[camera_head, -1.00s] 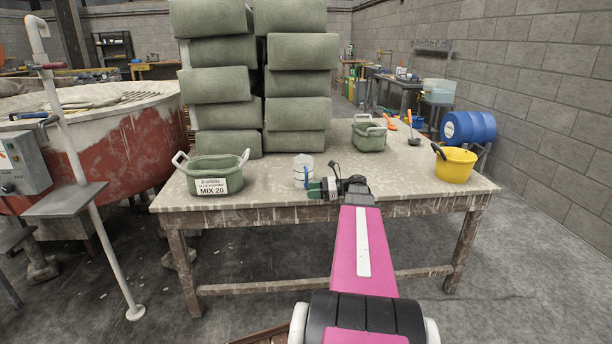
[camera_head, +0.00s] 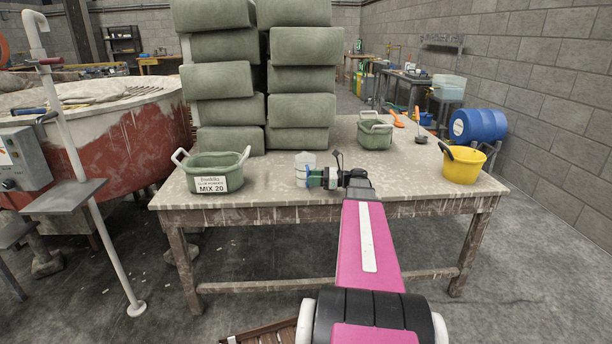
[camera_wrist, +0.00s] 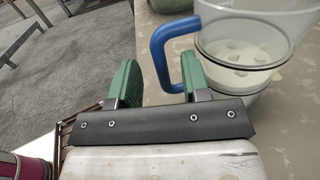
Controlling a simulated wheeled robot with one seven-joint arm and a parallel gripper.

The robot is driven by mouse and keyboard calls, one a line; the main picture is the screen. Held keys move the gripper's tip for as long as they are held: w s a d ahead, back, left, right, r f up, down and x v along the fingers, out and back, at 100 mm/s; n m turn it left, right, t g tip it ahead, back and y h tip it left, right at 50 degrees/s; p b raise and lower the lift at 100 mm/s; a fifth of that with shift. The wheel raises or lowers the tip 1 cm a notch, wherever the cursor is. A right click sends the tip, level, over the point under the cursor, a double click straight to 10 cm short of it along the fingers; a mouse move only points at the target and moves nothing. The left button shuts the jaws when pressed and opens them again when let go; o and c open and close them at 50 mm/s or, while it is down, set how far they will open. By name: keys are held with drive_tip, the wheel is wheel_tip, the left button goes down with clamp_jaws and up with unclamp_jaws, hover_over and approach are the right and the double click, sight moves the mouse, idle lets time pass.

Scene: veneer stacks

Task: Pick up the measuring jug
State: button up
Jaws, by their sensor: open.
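The measuring jug (camera_head: 303,161) is a clear, round vessel on the table near its front edge, right of the labelled green tub. In the wrist view the jug (camera_wrist: 250,38) shows a blue handle (camera_wrist: 160,62), dark bands and something pale inside. My gripper (camera_head: 316,178) is at the jug's handle side, at the front right of it in the head view. In the wrist view my open gripper (camera_wrist: 160,82) has green fingers on either side of the handle's outer part. The right finger hides part of the handle. I cannot tell whether it touches.
The table (camera_head: 270,187) also bears a green tub (camera_head: 213,176) marked MIX 20, another green tub (camera_head: 375,135), a yellow bucket (camera_head: 462,166) and tall stacks of green bags (camera_head: 300,80). The tabletop right of the jug is mostly clear.

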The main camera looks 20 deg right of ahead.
drive_tip(key=x, duration=0.4)
drive_tip(key=shift+f, duration=0.2)
clamp_jaws()
drive_tip(key=shift+r, duration=0.15)
